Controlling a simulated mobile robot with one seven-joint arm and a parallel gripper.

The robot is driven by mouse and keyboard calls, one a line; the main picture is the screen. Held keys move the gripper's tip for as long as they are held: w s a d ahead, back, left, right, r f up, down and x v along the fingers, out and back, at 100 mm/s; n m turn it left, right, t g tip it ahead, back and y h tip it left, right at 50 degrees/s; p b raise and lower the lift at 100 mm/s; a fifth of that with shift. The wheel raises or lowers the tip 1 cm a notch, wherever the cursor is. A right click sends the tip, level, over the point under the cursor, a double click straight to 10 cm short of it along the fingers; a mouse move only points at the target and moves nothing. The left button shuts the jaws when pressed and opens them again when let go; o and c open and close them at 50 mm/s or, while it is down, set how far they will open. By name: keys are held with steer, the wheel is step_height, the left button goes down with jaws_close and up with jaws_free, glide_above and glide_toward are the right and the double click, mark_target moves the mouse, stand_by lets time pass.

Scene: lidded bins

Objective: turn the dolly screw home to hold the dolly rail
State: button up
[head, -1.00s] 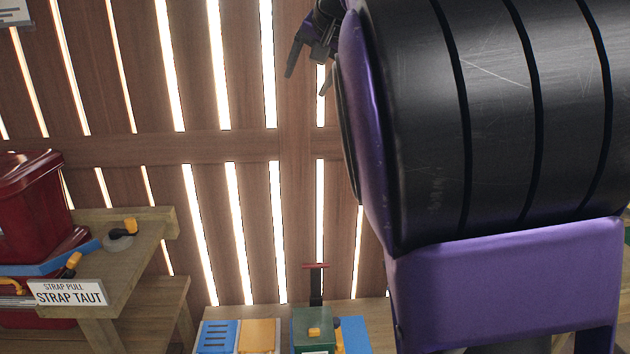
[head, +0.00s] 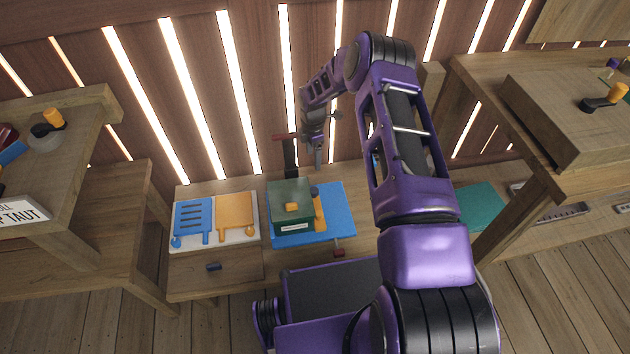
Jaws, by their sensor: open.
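My gripper (head: 316,148) is open and empty. It points down in the air in front of the slatted wall, above and just behind the green box on the middle bench. A dark post with a red crossbar (head: 286,137) stands behind that box, left of my gripper and apart from it in the picture. A small red-handled part (head: 338,253) shows at the bench's front edge. On the right bench is a crank with an orange knob (head: 605,98). I cannot tell which part is the dolly screw or the dolly rail.
The green box (head: 291,215) stands on a blue mat (head: 343,205). Left of it, a white board (head: 214,242) holds blue and orange plates. The left bench (head: 70,103) carries another orange-knobbed crank (head: 48,123). A teal mat (head: 483,208) lies right of my arm.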

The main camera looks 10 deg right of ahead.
mark_target(314, 190)
step_height(314, 190, down, 18)
steer(key=b, duration=0.3)
steer(key=shift+s+r, duration=0.1)
steer(key=shift+r, duration=0.15)
